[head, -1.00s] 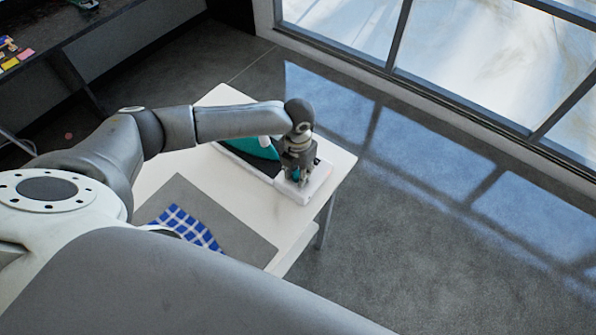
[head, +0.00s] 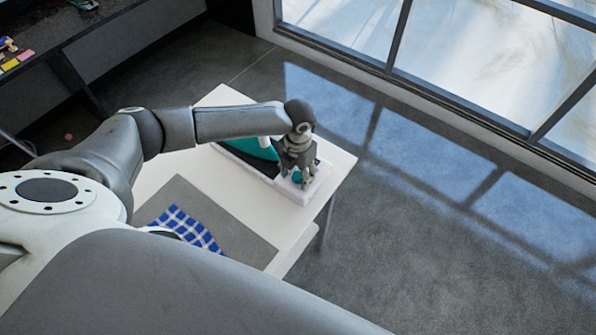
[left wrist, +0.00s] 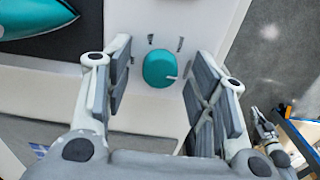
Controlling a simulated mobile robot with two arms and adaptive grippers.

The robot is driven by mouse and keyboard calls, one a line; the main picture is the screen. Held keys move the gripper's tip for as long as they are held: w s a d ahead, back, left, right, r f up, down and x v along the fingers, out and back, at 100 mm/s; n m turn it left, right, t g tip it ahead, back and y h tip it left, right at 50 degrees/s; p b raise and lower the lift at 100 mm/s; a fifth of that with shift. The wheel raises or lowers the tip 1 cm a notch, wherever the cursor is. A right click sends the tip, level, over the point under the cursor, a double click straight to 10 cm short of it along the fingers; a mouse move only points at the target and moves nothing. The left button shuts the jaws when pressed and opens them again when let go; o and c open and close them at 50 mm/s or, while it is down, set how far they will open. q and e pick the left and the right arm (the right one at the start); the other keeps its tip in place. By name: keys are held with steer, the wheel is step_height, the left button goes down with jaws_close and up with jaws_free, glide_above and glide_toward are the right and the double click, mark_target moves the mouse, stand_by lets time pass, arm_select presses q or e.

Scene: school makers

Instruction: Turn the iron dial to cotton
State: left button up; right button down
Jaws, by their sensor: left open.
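The teal iron (head: 250,148) rests on a white and dark base (head: 317,183) at the far right of the white table. Its teal nose also shows in the left wrist view (left wrist: 35,18). The round teal dial (left wrist: 159,69) sits on the white end of the base, with a white pointer line towards its right edge. Small dark marks, too small to read, surround it. The dial shows under the gripper in the head view (head: 297,177). My left gripper (left wrist: 163,66) is open above the dial, which appears between its fingers; contact is not visible.
A grey mat (head: 240,238) with a blue checked cloth (head: 187,228) lies on the near part of the white table (head: 228,97). A dark bench (head: 62,22) with small items stands at the upper left. Floor is clear right of the table.

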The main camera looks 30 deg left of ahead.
mark_target(298, 175)
arm_select(q)
step_height(298, 175, up, 12)
stand_by(0.6)
stand_by(0.4)
